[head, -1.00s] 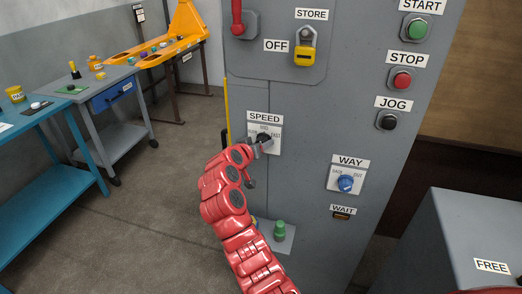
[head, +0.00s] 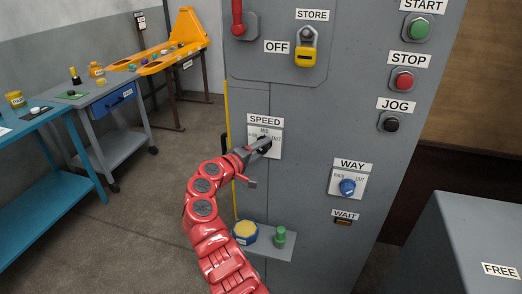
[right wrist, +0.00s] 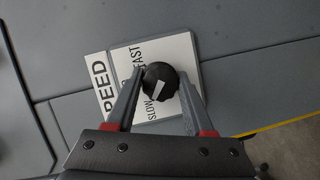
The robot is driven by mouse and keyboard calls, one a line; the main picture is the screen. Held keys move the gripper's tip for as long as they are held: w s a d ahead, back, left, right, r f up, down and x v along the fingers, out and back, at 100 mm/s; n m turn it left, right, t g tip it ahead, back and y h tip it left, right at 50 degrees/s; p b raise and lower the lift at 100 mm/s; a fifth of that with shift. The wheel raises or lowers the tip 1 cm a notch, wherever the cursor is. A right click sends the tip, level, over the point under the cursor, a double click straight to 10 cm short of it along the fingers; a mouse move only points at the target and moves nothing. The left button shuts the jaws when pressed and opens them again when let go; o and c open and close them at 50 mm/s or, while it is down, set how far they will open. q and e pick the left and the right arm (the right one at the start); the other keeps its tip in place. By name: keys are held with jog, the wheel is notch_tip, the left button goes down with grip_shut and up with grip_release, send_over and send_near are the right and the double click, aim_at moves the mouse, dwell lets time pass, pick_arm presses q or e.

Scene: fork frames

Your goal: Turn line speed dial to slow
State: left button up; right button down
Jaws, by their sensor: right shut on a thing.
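The speed dial is a black knob (right wrist: 160,80) with a white pointer mark. It sits on a white plate (head: 273,131) under the SPEED label. My right gripper (head: 263,146) reaches it from the left and partly covers the plate. In the right wrist view, my right gripper's fingers (right wrist: 160,75) are shut on the knob, one on each side. FAST reads at the top of the plate there, and SLOW near the knob's lower edge. The pointer mark slants, with its lower end towards SLOW. The middle marking is hidden by a finger. My left gripper is out of view.
START, STOP and JOG buttons are at the upper right. A grey box (head: 478,245) stands at the lower right.

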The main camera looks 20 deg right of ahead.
jog(key=shift+n, duration=0.5)
dwell(0.3)
jog(key=shift+c, duration=1.4)
grip_release()
jog(key=shift+a, duration=0.1)
jog(key=f+b+v, duration=0.1)
jog(key=b+v, duration=0.1)
jog(key=v, duration=1.5)
jog(key=shift+s, duration=0.15)
jog(key=shift+a, duration=0.15)
